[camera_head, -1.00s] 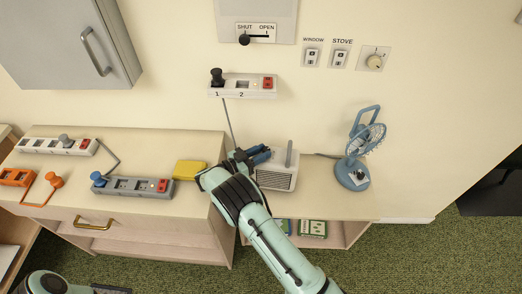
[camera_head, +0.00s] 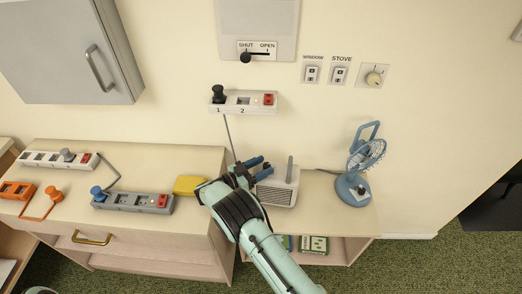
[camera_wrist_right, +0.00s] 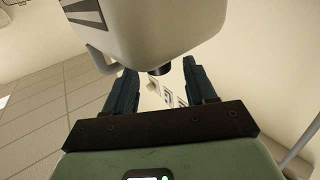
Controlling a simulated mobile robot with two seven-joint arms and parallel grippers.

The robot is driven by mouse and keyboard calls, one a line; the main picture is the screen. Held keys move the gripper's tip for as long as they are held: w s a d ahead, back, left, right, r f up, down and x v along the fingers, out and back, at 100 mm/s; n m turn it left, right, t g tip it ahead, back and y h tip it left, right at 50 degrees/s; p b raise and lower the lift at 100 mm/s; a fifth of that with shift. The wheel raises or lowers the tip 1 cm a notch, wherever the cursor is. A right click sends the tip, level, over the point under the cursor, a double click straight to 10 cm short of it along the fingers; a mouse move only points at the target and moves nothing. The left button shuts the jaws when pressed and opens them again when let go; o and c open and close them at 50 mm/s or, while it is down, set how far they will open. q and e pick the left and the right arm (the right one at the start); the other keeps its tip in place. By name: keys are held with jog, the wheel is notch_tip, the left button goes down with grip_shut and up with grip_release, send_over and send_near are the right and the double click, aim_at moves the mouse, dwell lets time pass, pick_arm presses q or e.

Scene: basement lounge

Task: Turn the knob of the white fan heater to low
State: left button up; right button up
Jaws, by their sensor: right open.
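The white fan heater (camera_head: 272,196) stands on the low shelf below the wall, with its dark grille facing front and a grey upright handle (camera_head: 290,168) on top. My right gripper (camera_head: 262,167) is at the heater's upper left, its blue fingers apart and pointing right over its top. In the right wrist view the heater's pale body (camera_wrist_right: 150,25) fills the top. A dark round part, which looks like the knob (camera_wrist_right: 160,70), lies between the open fingers (camera_wrist_right: 160,80). I cannot see contact or the knob's setting. In the head view the knob is hidden. My left gripper is out of sight.
A blue fan (camera_head: 352,188) stands right of the heater. A yellow block (camera_head: 189,185) and a grey power strip (camera_head: 130,203) lie on the cabinet top to the left. A white socket strip (camera_head: 243,108) is on the wall above.

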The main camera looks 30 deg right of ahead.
notch_tip(320, 180, up, 19)
jog(key=shift+r+p, duration=0.15)
jog(key=shift+p, duration=0.15)
dwell(0.5)
